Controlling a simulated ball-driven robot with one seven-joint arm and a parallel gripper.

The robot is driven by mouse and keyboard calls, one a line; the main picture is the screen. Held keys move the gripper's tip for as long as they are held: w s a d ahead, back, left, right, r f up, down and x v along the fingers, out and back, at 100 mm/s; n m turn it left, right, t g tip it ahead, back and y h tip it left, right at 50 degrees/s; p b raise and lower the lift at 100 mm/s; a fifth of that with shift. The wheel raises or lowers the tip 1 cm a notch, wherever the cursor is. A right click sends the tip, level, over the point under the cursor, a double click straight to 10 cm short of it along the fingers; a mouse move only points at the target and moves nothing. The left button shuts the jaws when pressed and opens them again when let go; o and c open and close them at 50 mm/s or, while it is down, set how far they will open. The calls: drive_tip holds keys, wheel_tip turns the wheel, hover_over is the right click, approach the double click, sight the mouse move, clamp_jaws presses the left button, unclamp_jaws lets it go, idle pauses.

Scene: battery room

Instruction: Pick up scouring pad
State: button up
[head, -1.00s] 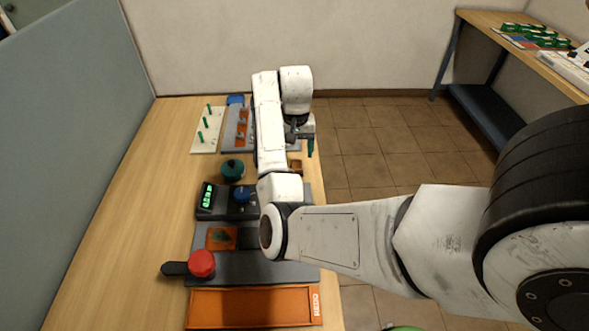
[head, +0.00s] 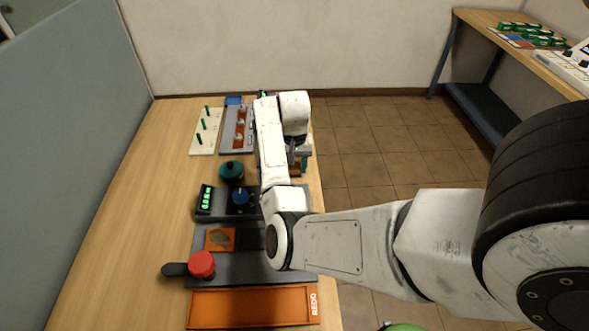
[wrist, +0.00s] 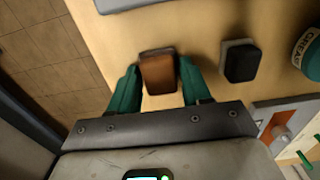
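A brown block with a dark edge (wrist: 158,74), which looks like the scouring pad, lies on the tan table top in the wrist view. My gripper (wrist: 158,66) is open, with one green finger on each side of the block and narrow gaps between. I cannot tell how high the fingertips are above the table. In the head view my gripper (head: 301,160) is at the table's right edge, and my arm hides most of the block there.
In the wrist view a black block (wrist: 241,60) and a teal grease can (wrist: 307,52) stand to the right. The table edge is close by, with tiled floor (wrist: 50,50) beyond. A grey panel with levers (head: 238,130) and a pegged board (head: 206,130) lie at the back.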

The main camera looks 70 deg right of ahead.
drive_tip(key=c, duration=0.6)
drive_tip(key=shift+r, duration=0.15)
drive_tip(key=shift+c, duration=0.2)
drive_tip(key=shift+r+b, duration=0.3)
drive_tip(key=shift+r, duration=0.3)
drive_tip(key=s+a+r+p, duration=0.5)
drive_tip(key=s+a+r, duration=0.1)
drive_tip(key=s+r, duration=0.5)
drive_tip(key=shift+s+a+r+p, duration=0.15)
drive_tip(key=shift+s+r+p, duration=0.2)
drive_tip(key=shift+s, duration=0.45)
